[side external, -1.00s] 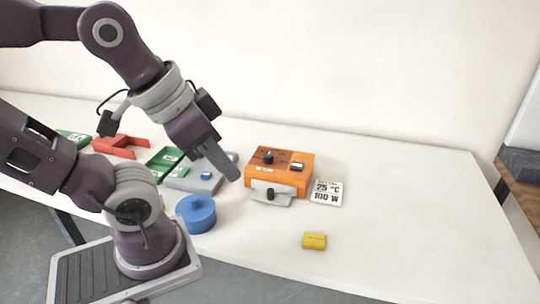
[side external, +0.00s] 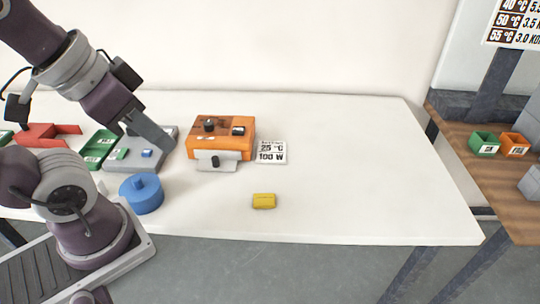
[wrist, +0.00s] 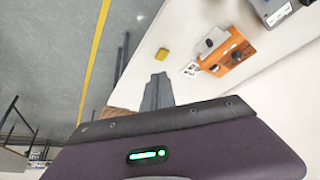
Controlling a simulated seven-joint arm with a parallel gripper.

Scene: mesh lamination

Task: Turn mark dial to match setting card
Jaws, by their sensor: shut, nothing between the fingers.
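The orange box (side external: 222,138) stands on the white table, with a black knob (side external: 209,124) on top and a second black knob (side external: 215,162) on a grey plate at its front. I cannot tell which knob is the mark dial or read its pointer. In the wrist view the fingers (wrist: 157,92) are together, below the box (wrist: 228,50) and card (wrist: 190,69).
A yellow block (side external: 264,201) lies in front of the card, and a blue round lidded pot (side external: 142,195) stands front left. A grey device (side external: 140,154), green pieces (side external: 98,148) and a red bracket (side external: 45,136) are on the left. The table's right side is clear.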

